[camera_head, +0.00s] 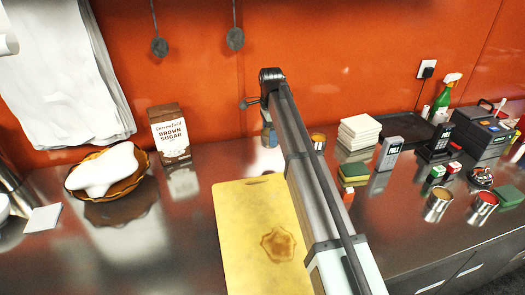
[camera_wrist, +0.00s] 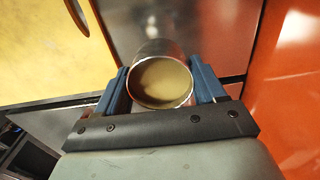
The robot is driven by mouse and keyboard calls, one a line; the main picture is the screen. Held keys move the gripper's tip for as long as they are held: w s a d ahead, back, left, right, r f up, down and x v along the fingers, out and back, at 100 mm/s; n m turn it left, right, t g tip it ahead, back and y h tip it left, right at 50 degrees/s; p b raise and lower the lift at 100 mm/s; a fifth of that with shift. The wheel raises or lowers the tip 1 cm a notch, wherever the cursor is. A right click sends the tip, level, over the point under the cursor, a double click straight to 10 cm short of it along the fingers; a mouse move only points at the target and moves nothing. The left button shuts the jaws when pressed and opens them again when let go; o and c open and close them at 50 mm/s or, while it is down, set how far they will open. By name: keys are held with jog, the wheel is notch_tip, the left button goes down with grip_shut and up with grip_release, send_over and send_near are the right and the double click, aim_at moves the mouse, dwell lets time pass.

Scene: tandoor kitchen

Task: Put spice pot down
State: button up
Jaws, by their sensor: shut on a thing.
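The spice pot (camera_wrist: 160,84), a round metal pot with brownish-yellow contents, is between the two blue fingers of my gripper (camera_wrist: 163,88) in the wrist view. The fingers are shut on it from both sides, and its open top faces the camera. In the head view my gripper (camera_head: 268,136) is at the back of the steel counter, just beyond the yellow cutting board (camera_head: 232,213). My arm hides most of the held pot there. I cannot tell whether its base touches the counter.
Another pot (camera_head: 318,142) stands just right of my arm, near a stack of white tiles (camera_head: 359,132). Two more pots, yellow (camera_head: 437,206) and red (camera_head: 481,208), stand at the right. A brown sugar box (camera_head: 171,133) and a basket (camera_head: 127,185) are left. The orange wall is close behind.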

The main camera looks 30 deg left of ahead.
jog(key=shift+f, duration=3.6)
jog(key=shift+f, duration=0.1)
jog(key=o, duration=1.1)
jog(key=shift+c, duration=0.2)
notch_tip(320, 180, up, 12)
jog(key=shift+r, duration=0.15)
